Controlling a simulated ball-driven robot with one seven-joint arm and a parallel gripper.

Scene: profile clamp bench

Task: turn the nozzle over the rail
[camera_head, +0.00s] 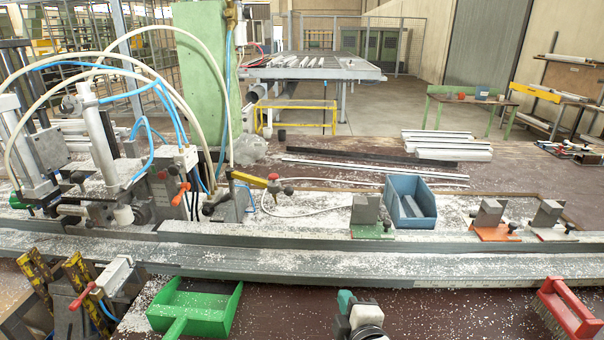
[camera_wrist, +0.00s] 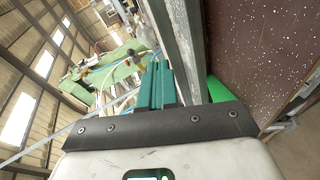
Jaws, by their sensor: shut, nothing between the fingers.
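The long grey rail (camera_head: 330,262) runs across the bench, dusted with white chips, and also shows in the wrist view (camera_wrist: 188,45). My gripper (camera_head: 345,297) is in front of the rail at the bottom centre, apart from the nozzle. Its teal fingers (camera_wrist: 155,84) are together with nothing between them. I cannot clearly make out the nozzle in the wrist view.
A green dustpan (camera_head: 195,306) lies left of my gripper, and a red brush (camera_head: 567,308) lies at the far right. A blue bin (camera_head: 411,203) and several clamp blocks stand behind the rail. A machine with hoses (camera_head: 110,150) fills the left.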

